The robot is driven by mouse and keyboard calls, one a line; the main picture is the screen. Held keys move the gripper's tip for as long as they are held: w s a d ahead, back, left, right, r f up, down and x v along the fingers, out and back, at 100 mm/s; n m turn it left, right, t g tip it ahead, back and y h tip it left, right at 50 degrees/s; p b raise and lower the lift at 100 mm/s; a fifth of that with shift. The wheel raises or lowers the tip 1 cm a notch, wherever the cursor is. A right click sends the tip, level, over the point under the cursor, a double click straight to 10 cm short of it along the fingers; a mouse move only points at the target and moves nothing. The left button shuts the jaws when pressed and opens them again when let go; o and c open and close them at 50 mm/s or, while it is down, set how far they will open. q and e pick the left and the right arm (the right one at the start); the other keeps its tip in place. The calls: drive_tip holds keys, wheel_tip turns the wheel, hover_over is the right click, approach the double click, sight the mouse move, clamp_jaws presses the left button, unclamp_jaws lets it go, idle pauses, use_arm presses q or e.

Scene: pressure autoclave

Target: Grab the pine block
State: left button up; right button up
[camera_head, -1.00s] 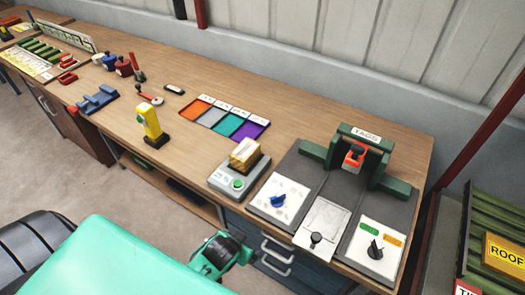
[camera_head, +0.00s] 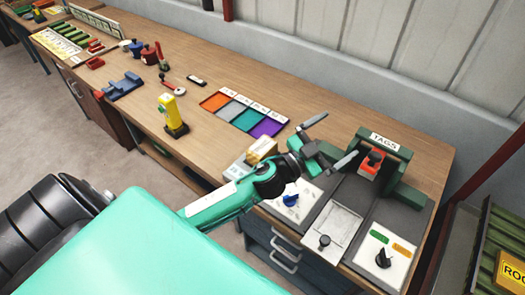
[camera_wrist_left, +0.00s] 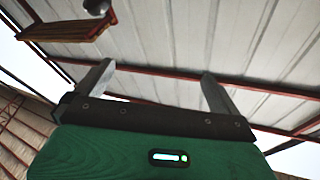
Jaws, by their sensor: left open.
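The pine block (camera_head: 262,149) is a pale wooden block on top of a small grey scale (camera_head: 236,170) in the head view. My left arm partly hides both the block and the scale. My left gripper (camera_head: 331,139) is open and empty, its two grey fingers spread wide. It hangs over the bench to the right of the block, near the green tag press. In the left wrist view the gripper (camera_wrist_left: 157,70) shows both fingers apart with nothing between them. My right gripper is not in view.
The green tag press (camera_head: 377,165) with its knobs stands right of the gripper. Coloured squares (camera_head: 243,113) lie behind the block. A yellow handheld device (camera_head: 172,115) stands to the left. The wooden bench (camera_head: 150,110) has free room at the left middle.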

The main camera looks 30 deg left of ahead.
use_arm(q)
drive_tip(key=d+r+m+g+h, duration=0.3)
drive_tip(key=d+m+g+h, duration=0.15)
drive_tip(key=m+h, duration=0.2)
drive_tip(key=m+g+y, duration=0.3)
drive_tip(key=g+y, duration=1.1)
drive_tip(key=y, duration=0.2)
hover_over(262, 146)
wheel_tip(262, 146, down, 9)
drive_tip(key=f+p, duration=0.1)
drive_tip(key=f, duration=0.1)
drive_tip(key=f+p, duration=0.1)
drive_tip(key=f, duration=0.2)
drive_tip(key=f+p, duration=0.1)
drive_tip(key=f, duration=0.2)
drive_tip(key=shift+d+p, duration=0.3)
drive_tip(key=f+p, duration=0.3)
drive_tip(key=f, duration=0.1)
drive_tip(key=shift+a+f, duration=0.1)
drive_tip(key=shift+a, duration=0.2)
drive_tip(key=shift+f, duration=0.45)
drive_tip(key=c, duration=0.7)
drive_tip(key=shift+c, duration=0.6)
drive_tip(key=shift+r, duration=0.1)
